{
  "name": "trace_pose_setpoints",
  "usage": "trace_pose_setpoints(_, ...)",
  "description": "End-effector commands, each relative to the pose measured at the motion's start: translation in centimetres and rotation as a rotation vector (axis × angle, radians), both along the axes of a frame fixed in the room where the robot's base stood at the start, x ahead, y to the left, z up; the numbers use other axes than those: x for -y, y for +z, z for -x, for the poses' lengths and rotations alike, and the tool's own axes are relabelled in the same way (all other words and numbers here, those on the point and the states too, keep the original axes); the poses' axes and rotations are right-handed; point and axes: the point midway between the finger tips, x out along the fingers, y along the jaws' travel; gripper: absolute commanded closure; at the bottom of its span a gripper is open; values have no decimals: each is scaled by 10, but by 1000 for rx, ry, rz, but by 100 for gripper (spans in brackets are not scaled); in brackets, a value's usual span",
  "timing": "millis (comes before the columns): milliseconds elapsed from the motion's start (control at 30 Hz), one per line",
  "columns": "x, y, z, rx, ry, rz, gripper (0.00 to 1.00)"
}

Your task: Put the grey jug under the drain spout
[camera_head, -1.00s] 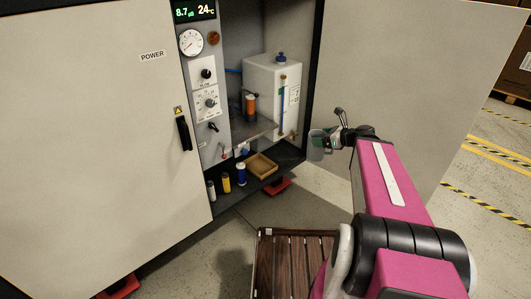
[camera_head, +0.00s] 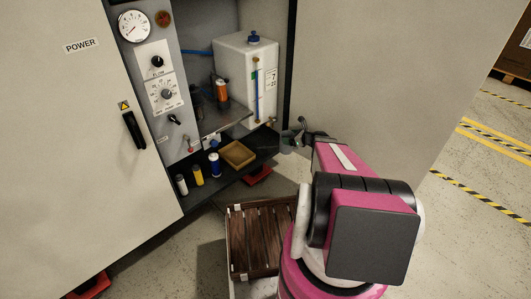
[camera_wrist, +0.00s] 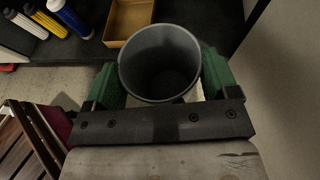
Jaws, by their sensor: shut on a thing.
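The grey jug (camera_wrist: 160,65) is held upright between the green fingers of my gripper (camera_wrist: 160,82) in the wrist view. Its open mouth faces the camera and its inside looks empty. In the head view my gripper (camera_head: 300,137) and the jug (camera_head: 288,143) are small, just right of the cabinet opening, near the open door's inner edge. A white tank (camera_head: 245,80) stands in the cabinet, with a small brassy fitting (camera_head: 272,121) low at its right corner. I cannot tell for certain whether this fitting is the drain spout. The jug is to the right of and below it.
A tan open box (camera_head: 238,154) and several bottles, including a yellow one (camera_head: 198,175), stand on the dark cabinet floor (camera_head: 260,150). A metal shelf (camera_head: 225,120) sits above. The cabinet door (camera_head: 390,80) is at right. A slatted wooden surface (camera_head: 262,240) is below.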

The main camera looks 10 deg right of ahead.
Motion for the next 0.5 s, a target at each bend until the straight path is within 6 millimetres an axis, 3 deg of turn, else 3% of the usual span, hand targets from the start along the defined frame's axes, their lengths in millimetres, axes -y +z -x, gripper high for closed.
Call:
trace_pose_setpoints(33, 8, -26, -9, -5, -12, -1, 64)
trace_pose_setpoints(200, 20, -71, -14, -8, -39, 6, 64)
trace_pose_setpoints(367, 21, -87, -17, -9, -48, 9, 64)
trace_pose_setpoints(500, 7, -88, -35, -9, -48, 10, 64)
